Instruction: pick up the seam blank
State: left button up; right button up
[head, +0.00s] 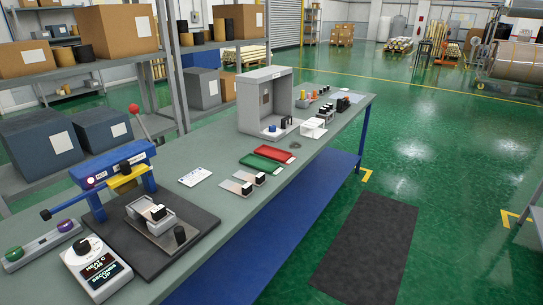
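No piece is clearly marked as the seam blank. Two flat, light metal plates with black blocks on them, a nearer plate (231,185) and a farther plate (245,176), lie side by side on the green-grey bench (215,222), in front of the trays. Another metal piece with black knobs, a grey fixture (140,215), sits on a black mat (197,221) below the blue press (112,167). I cannot tell which of these is the blank. Neither of my grippers is in view.
A red tray (281,159) and a green tray (262,163) lie mid-bench; a grey open box (251,105) stands behind them. A white control box (95,268) is at the near left. A shelf with cartons (117,32) lines the left.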

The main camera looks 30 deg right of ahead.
aim_at(155, 215)
jog(key=i+l+u, duration=0.1)
jog(key=u, duration=1.35)
jog(key=l, duration=1.95)
